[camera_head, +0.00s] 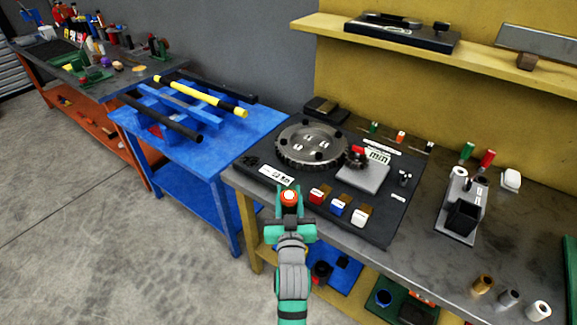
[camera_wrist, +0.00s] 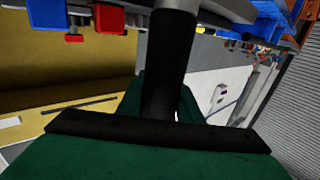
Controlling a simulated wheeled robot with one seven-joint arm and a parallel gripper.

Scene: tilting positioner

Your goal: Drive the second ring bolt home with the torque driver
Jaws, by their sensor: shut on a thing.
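My gripper (camera_head: 289,222) is at the front edge of the workbench, below and in front of the ring. It is shut on an upright tool with an orange-and-white top (camera_head: 289,196), seemingly the torque driver. In the wrist view its black cylindrical body (camera_wrist: 166,75) rises from between the green jaws. The toothed metal ring (camera_head: 284,158) lies on the dark positioner board, with several dark round spots on its face. I cannot tell which are bolts and which are holes, or which is the second. The driver's working tip is not distinguishable.
A small pinion (camera_head: 355,159) and a grey block (camera_head: 362,177) are right of the ring. A tool stand (camera_head: 462,205) stands right. A blue cart (camera_head: 245,135) adjoins left.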

